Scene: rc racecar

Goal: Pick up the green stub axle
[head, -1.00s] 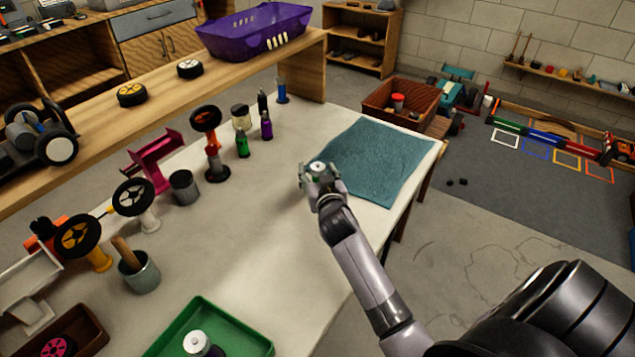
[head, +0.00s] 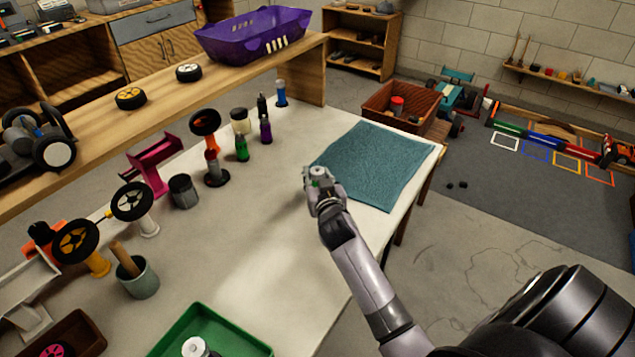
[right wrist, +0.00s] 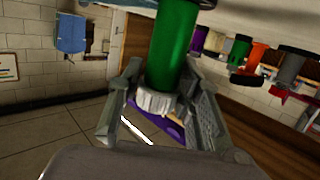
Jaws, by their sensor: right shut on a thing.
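My right gripper (head: 318,178) is above the worktable, beside the left edge of the teal cloth. In the right wrist view its two fingers (right wrist: 160,112) are shut on the green stub axle (right wrist: 174,45), a green cylinder with a pale ribbed collar (right wrist: 158,103) at the fingers. In the head view the gripper mostly hides the axle; a pale round end (head: 318,170) and a trace of green show. My left gripper is not in view.
The teal cloth (head: 375,165) lies flat at the table's right. Small bottles, a green one (head: 242,150) among them, and wheels on stands (head: 132,200) fill the left side. A green tray (head: 240,345) holds a white-topped part (head: 195,347). The table's middle (head: 250,235) is clear.

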